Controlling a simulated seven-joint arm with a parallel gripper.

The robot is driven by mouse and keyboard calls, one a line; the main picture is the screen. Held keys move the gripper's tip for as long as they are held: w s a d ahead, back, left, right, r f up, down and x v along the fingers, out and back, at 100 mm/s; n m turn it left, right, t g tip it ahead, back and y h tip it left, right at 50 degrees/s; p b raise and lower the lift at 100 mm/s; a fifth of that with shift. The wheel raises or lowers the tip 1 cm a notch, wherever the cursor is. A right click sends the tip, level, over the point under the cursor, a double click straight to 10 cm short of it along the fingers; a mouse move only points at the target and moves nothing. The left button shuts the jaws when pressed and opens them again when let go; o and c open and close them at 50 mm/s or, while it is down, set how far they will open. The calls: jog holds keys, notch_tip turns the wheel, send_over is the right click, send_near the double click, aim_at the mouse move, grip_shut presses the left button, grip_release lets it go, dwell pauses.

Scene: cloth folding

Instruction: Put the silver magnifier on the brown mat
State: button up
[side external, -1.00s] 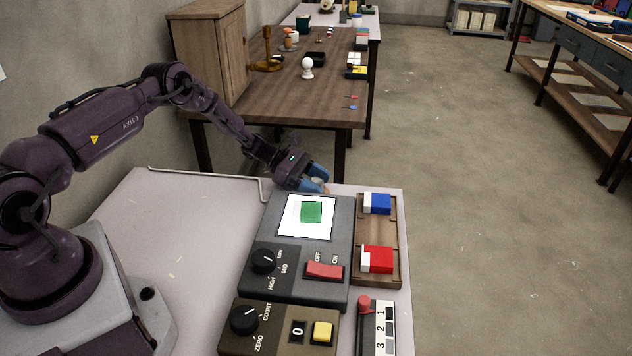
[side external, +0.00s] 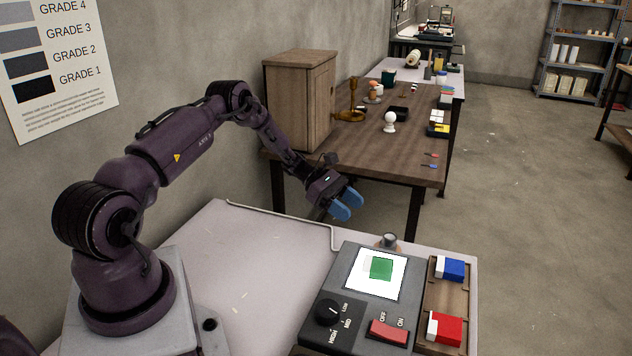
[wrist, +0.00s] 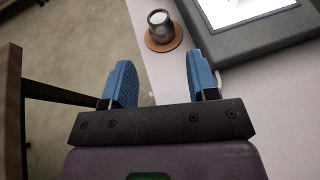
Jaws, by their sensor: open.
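The silver magnifier (wrist: 160,24) is a small grey cylinder with a pale top. In the wrist view it stands upright on the round brown mat (wrist: 165,48), with the mat's rim showing around its base. My gripper (side external: 349,203) is open and empty, above and to the left of the magnifier there. In the wrist view its blue fingers (wrist: 160,62) are spread wide, apart from the magnifier.
A grey light box (side external: 345,292) with a lit screen and green block stands in front of the magnifier. A wooden tray (side external: 447,300) with blue-and-white and red-and-white blocks is to its right. The left of the pale bench (side external: 260,270) is mostly clear.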

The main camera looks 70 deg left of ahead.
jog(key=s+d+r+m+g+y, duration=0.3)
jog(key=d+r+m, duration=0.35)
jog(key=r, duration=0.45)
jog(key=s+d+r+m+g+y, duration=0.25)
jog(key=d+r+m, duration=0.4)
jog(key=r, duration=0.35)
jog(key=s+d+r+m+t+y, duration=0.1)
jog(key=s+d+r+m+y, duration=0.1)
jog(key=s, duration=0.5)
jog(key=s+d+r+m+t+y, duration=0.1)
jog(key=s+d+r+m+y, duration=0.1)
jog(key=s+m, duration=0.3)
jog(key=s+d+r+m+t+y, duration=0.2)
jog(key=s+d+r+m, duration=0.1)
jog(key=s, duration=0.5)
jog(key=shift+s+r+m, duration=0.35)
jog(key=shift+r+m, duration=0.1)
jog(key=shift+m, duration=0.25)
